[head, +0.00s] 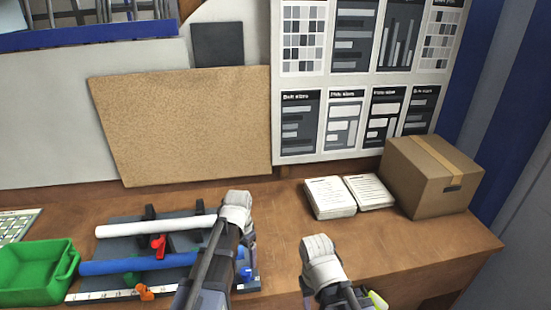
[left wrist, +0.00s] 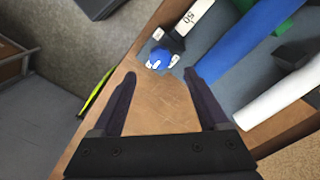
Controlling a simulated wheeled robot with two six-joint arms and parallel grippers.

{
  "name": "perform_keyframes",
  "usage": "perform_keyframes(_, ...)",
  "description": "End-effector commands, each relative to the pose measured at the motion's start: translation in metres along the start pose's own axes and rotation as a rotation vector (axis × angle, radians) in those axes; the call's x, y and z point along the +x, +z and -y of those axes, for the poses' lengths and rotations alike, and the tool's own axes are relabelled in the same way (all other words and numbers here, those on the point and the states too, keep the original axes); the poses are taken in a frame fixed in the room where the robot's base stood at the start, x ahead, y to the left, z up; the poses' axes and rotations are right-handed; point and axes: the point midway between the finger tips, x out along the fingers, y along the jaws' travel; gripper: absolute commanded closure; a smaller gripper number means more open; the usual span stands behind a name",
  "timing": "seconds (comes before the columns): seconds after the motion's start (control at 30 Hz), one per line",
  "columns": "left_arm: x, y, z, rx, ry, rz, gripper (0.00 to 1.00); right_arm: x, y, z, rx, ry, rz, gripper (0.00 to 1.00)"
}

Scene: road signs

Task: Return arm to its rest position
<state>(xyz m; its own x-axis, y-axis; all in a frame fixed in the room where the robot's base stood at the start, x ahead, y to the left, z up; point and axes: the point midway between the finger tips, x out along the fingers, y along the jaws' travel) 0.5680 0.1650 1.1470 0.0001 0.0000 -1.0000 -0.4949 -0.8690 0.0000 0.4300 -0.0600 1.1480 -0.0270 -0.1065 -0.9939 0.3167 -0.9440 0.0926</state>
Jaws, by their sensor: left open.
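My left gripper (left wrist: 160,85) is open, with nothing between its dark fingers. It is above bare wooden bench beside the right end of a grey fixture board. A blue knob (left wrist: 158,60) lies just beyond the fingertips. In the head view my left arm (head: 205,265) reaches over the right part of the board and hides some of it. A white tube (head: 155,226) and a blue tube (head: 135,263) lie across the board. My right arm (head: 322,262) shows at bottom centre, but its gripper cannot be made out.
A green bin (head: 35,272) stands at the left of the wooden bench (head: 420,240). Red (head: 159,245) and orange (head: 145,292) clips sit on the board. Two paper stacks (head: 345,195) and a cardboard box (head: 430,175) stand at the back right. Bare bench lies in front of them.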

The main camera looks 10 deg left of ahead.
Motion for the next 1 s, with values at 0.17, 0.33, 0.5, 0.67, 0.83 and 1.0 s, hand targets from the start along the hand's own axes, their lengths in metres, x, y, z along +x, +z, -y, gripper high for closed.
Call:
perform_keyframes(0.17,0.0,0.025,-0.012,-0.136,-0.008,-0.018,0.23,0.0,0.0,0.0,0.0,0.0,0.0,0.48)
perform_keyframes(0.33,0.0,0.061,-0.03,-0.387,-0.017,-0.051,0.23,0.0,0.0,0.0,0.0,0.0,0.0,0.48)
perform_keyframes(0.5,0.025,0.069,-0.049,-0.486,-0.022,-0.056,0.23,0.025,-0.002,0.002,-0.001,0.0,0.0,0.48)
perform_keyframes(0.67,0.058,0.065,-0.076,-0.412,-0.035,-0.025,0.23,0.058,-0.004,0.005,-0.003,0.001,-0.001,0.48)
perform_keyframes(0.83,0.099,0.064,-0.11,-0.321,-0.053,0.013,0.23,0.099,-0.006,0.009,-0.006,0.002,-0.001,0.48)
perform_keyframes(1.0,0.134,0.066,-0.141,-0.235,-0.074,0.047,0.23,0.134,-0.008,0.012,-0.009,0.003,-0.002,0.48)
